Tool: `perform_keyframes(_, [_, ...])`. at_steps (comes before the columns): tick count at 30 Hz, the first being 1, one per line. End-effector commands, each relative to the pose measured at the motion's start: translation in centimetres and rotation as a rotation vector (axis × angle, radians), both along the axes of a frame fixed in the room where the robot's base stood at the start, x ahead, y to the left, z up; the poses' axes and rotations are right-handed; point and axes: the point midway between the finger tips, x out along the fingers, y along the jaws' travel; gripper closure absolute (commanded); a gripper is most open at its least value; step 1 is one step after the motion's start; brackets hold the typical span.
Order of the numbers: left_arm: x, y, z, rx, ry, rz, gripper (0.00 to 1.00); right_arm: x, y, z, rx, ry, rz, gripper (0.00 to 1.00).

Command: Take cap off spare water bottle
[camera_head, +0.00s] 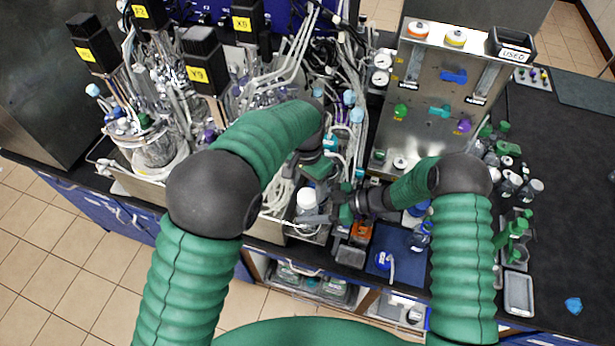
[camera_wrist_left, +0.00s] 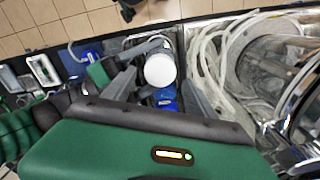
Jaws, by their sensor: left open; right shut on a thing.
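The spare water bottle (camera_head: 305,212) stands upright near the bench's front edge, its clear body partly hidden by my right gripper. Its white cap (camera_head: 307,196) is on top; the cap also shows in the left wrist view (camera_wrist_left: 160,70). My right gripper (camera_head: 316,218) reaches in from the right and is shut on the bottle's body below the cap. My left gripper (camera_wrist_left: 160,74) is open, with one finger on each side of the cap; contact cannot be told. In the head view its fingertips are hard to make out beside the bottle.
Tubing and a metal vessel stand close to the bottle. A blue mat (camera_head: 397,246) with small bottles lies to the right. A metal panel (camera_head: 433,95) with coloured knobs rises behind it. Several bottles crowd the right bench, whose dark top (camera_head: 565,190) is mostly clear.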

Motion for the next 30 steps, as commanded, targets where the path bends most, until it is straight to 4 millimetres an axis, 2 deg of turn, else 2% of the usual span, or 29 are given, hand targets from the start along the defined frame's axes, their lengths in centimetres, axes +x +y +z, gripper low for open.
perform_keyframes(3, [0.0,0.0,-2.3,0.002,0.002,0.001,0.35,0.0,0.0,0.1,0.002,-0.001,0.0,1.0])
perform_keyframes(6, [0.0,0.0,-3.6,0.001,0.001,0.001,0.35,0.0,0.0,0.1,0.002,-0.001,0.0,1.0])
perform_keyframes(9, [-0.1,0.0,-4.2,0.001,0.001,0.001,0.35,0.0,0.0,0.1,0.002,-0.001,0.0,1.0])
perform_keyframes(16, [0.0,0.0,-4.3,0.0,-0.001,0.002,0.35,0.0,0.0,0.1,0.002,-0.002,0.001,1.0])
perform_keyframes(30, [0.0,0.0,-4.3,0.0,-0.001,0.002,0.95,0.0,0.0,0.1,0.002,-0.001,0.0,1.0])
